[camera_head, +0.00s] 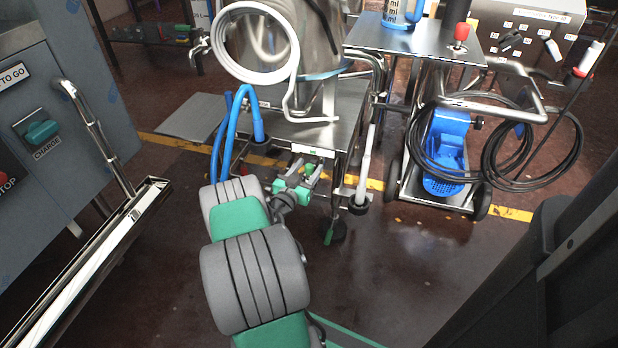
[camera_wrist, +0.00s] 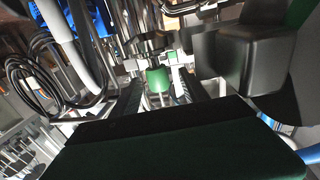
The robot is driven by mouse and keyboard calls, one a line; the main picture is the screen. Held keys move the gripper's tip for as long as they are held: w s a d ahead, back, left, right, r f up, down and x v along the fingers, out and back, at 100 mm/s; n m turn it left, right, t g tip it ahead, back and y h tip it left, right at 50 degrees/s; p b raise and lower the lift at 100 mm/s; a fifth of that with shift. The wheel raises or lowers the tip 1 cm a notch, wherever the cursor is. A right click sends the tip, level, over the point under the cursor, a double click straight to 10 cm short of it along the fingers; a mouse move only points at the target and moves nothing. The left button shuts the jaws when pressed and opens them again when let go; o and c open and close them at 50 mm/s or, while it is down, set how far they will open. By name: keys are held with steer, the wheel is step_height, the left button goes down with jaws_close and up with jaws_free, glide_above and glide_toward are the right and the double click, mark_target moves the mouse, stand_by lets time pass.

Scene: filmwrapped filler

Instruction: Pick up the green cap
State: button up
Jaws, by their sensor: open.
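The green cap (camera_wrist: 158,80) shows in the wrist view as a short green cylinder near the middle of the picture. My gripper (camera_wrist: 160,90) is open, with one dark finger to the left of the cap and one to the right. The cap appears in the gap between them, and I cannot tell whether either finger touches it. In the head view my gripper (camera_head: 299,180) is small, in front of the steel cart's lower front edge. Green parts show there, but I cannot clearly tell the cap from the gripper.
A steel cart (camera_head: 330,105) with a white coiled hose (camera_head: 292,50) and a blue hose (camera_head: 233,130) stands close to my gripper. A second cart (camera_head: 410,35) with black cables (camera_head: 560,150) stands to the right. A grey cabinet (camera_head: 60,110) is at left. Floor is clear at lower middle.

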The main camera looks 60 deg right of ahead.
mark_target(313, 161)
steer(key=d, duration=0.3)
steer(key=shift+d+f+b, duration=0.1)
steer(key=shift+d+b, duration=0.25)
steer(key=shift+d, duration=0.05)
jaws_close()
